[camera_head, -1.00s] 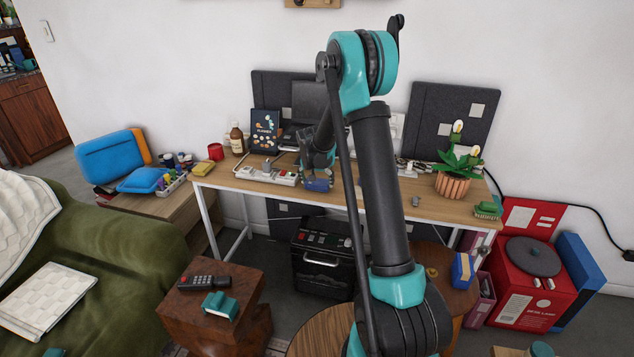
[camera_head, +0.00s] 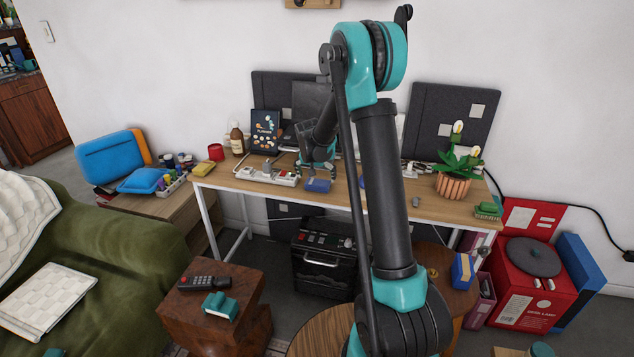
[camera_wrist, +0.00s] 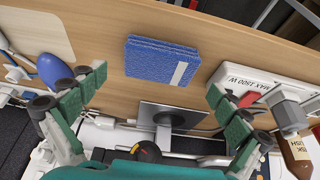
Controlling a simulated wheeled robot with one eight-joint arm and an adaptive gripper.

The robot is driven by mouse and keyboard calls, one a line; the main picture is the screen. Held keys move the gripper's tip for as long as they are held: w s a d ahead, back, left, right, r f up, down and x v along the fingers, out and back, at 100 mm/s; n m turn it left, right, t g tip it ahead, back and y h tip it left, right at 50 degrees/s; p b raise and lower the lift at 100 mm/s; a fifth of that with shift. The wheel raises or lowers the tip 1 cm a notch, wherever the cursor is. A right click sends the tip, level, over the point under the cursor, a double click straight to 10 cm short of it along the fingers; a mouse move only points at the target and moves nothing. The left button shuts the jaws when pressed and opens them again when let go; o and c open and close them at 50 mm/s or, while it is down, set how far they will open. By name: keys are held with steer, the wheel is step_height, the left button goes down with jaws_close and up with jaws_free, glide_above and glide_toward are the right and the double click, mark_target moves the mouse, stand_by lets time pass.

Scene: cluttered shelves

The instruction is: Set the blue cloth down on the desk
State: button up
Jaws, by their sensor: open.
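The blue cloth (camera_head: 318,185) is a small folded blue block lying on the wooden desk (camera_head: 408,205), near its front edge. In the wrist view the blue cloth (camera_wrist: 160,60) lies flat on the desk top and shows a pale stripe near one end. My gripper (camera_head: 317,165) is above and just behind the cloth in the head view. In the wrist view my gripper (camera_wrist: 152,108) has its green-padded fingers spread wide, with the cloth beyond the fingertips and touching neither.
A white power strip (camera_head: 266,175) lies left of the cloth. A brown bottle (camera_head: 237,138), a planner (camera_head: 265,132) and a monitor (camera_head: 311,103) stand behind. A potted plant (camera_head: 456,180) stands at the right. The desk right of the cloth looks fairly clear.

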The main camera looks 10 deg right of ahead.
steer(key=v, duration=0.8)
steer(key=s+d+f+n, duration=0.1)
steer(key=s+d, duration=0.1)
steer(key=s, duration=1)
steer(key=s+d+f+n+y, duration=0.1)
steer(key=s+d+f+n, duration=0.1)
steer(key=s, duration=1.1)
steer(key=s+d+f+n, duration=0.1)
steer(key=s+d, duration=0.1)
steer(key=s, duration=1)
steer(key=shift+s+d+f+y, duration=0.25)
steer(key=shift+f+y, duration=0.15)
steer(key=shift+d, duration=0.15)
